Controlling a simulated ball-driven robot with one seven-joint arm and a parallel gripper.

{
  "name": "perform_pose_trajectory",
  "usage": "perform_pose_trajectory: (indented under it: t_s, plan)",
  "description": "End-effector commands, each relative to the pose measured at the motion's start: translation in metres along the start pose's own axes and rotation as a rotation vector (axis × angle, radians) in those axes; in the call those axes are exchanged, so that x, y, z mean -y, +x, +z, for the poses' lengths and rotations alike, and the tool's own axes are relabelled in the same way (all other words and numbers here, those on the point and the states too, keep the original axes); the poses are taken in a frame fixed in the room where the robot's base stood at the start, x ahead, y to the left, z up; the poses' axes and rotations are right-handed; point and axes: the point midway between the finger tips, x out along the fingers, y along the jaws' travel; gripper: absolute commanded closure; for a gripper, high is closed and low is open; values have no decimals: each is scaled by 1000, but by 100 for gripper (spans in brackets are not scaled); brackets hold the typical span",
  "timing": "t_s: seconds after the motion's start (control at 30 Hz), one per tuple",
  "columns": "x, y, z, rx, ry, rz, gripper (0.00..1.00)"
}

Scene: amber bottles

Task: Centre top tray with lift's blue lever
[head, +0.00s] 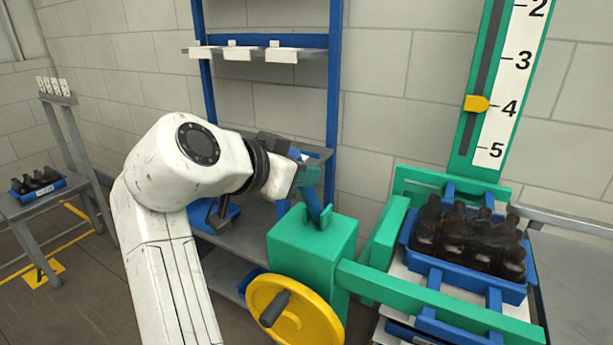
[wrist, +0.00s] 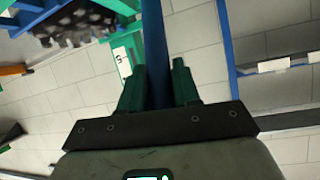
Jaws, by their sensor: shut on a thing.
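The blue lever (head: 318,208) rises from the green housing of the lift (head: 312,245) and leans to the left in the head view. My gripper (head: 307,174) is shut on the lever's upper part. In the wrist view the lever (wrist: 153,40) runs between the two fingers of my gripper (wrist: 158,88). A yellow pointer (head: 477,103) stands near 4 on the lift's scale (head: 512,75).
A yellow handwheel (head: 292,312) with a dark handle sits on the housing's front. Another blue tray (head: 432,325) shows below the top one. A blue-framed shelf (head: 335,90) stands behind my arm. A side table (head: 45,203) with a bottle tray stands at the far left.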

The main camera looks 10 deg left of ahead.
Motion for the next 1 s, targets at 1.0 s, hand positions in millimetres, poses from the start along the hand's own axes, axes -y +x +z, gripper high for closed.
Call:
perform_pose_trajectory:
  t_s: [1.0]
  plan:
    - [-7,-17,34,-228,23,-33,68]
